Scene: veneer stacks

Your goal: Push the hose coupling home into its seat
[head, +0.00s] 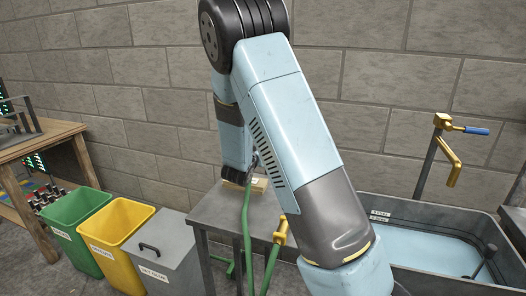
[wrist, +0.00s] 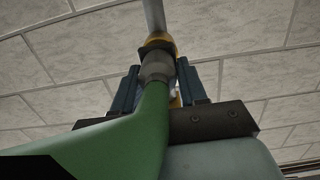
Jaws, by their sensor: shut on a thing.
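My gripper (wrist: 161,80) shows in the wrist view with its dark blue fingers on either side of the hose coupling (wrist: 156,68), a grey collar on the end of a green hose (wrist: 140,135). A yellow ring (wrist: 157,42) and a grey pipe (wrist: 154,14) are in line above the coupling. I cannot tell how deep the coupling sits there. In the head view my gripper (head: 236,177) is small and dark, low over the grey table, and the green hose (head: 246,222) hangs down from it. The coupling and its seat are hidden or too small to tell there.
The grey table (head: 215,212) bears a small tan block (head: 259,185). A yellow fitting (head: 281,231) is at its right side. Green (head: 78,216), yellow (head: 122,228) and grey (head: 165,250) bins stand left. A grey trough (head: 435,285) with a yellow tap (head: 449,158) is right.

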